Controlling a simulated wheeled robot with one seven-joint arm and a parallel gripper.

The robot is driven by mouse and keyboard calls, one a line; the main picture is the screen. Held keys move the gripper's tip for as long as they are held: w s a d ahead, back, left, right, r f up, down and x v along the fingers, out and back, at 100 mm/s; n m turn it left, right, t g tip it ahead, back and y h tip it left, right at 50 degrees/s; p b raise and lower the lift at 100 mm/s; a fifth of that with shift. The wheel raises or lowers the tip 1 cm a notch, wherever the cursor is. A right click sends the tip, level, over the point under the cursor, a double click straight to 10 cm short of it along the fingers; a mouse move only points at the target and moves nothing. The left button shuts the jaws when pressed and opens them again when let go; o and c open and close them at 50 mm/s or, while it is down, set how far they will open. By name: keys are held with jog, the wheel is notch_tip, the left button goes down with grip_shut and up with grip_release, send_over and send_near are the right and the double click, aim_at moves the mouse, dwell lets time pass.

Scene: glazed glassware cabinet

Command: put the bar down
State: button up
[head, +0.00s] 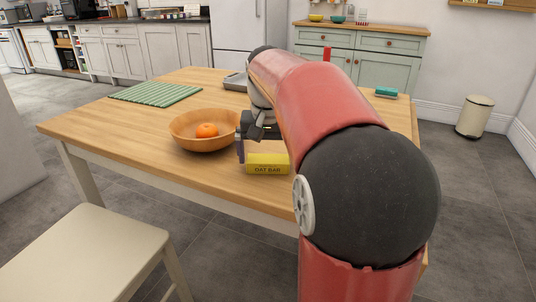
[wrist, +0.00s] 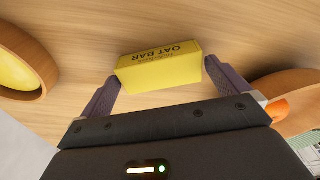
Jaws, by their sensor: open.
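The yellow oat bar (head: 267,164) appears to lie on the wooden table (head: 150,122), near its front edge and to the right of the wooden bowl. In the wrist view the bar (wrist: 160,66) sits across the space between my fingertips, its lettering showing. My gripper (wrist: 162,80) is open, with one finger by each end of the bar. Whether either finger touches it I cannot tell. In the head view my gripper (head: 246,146) is partly hidden by my arm, just behind and left of the bar.
The wooden bowl (head: 190,138) holding an orange (head: 207,130) stands close to my gripper. A green slatted mat (head: 156,93) and a grey tray (head: 235,82) lie farther back. A round wooden-rimmed item (wrist: 43,62) is left in the wrist view. A chair (head: 85,252) stands in front.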

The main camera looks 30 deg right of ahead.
aim_at(267, 164)
notch_tip(267, 164, up, 12)
jog(key=s+a+p, duration=0.1)
jog(key=s+p, duration=0.1)
jog(key=s+a+f+n+t, duration=0.2)
jog(key=s+a+f, duration=0.3)
jog(key=s+f, duration=0.4)
jog(key=s+a+f+n+t, duration=0.2)
jog(key=s+a+f, duration=0.4)
jog(key=s+f, duration=0.3)
jog(key=shift+a+f+n+y, duration=0.25)
jog(key=shift+f+n+y, duration=0.15)
jog(key=shift+n, duration=0.5)
jog(key=shift+s, duration=0.1)
